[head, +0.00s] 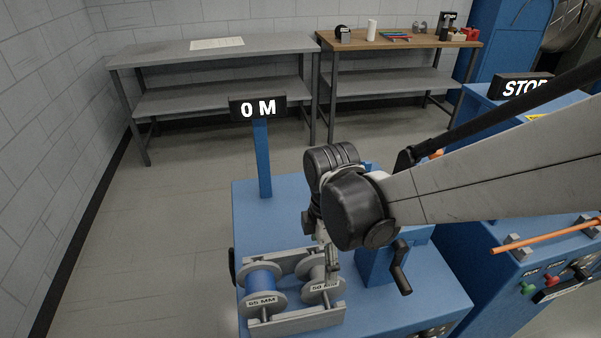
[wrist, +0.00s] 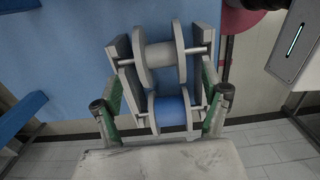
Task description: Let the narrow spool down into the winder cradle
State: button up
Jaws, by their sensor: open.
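The winder cradle (head: 296,320) is a grey frame on the blue machine top. Two spools lie side by side in it. The grey spool (head: 318,285), labelled 50 MM, is at the right in the head view, its label partly hard to read. A blue-wound spool (head: 261,281), labelled 65 MM, is at the left. In the wrist view the grey spool (wrist: 160,56) lies across the cradle, its axle ends at the side walls. The blue spool (wrist: 171,113) shows below it. My gripper (wrist: 163,78) is open, its green-padded fingers apart on either side, holding nothing that I can see.
A black crank handle (head: 401,270) stands just right of the cradle. A blue post carries a 0 M display (head: 258,107) behind it. A blue machine with a STOP sign (head: 525,87) is at right. Two benches stand along the back wall; floor at left is clear.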

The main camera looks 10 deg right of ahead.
aim_at(320, 274)
jog(key=shift+a+f+b, duration=0.2)
jog(key=shift+f+b, duration=0.1)
jog(key=shift+f, duration=2.5)
jog(key=c, duration=1.4)
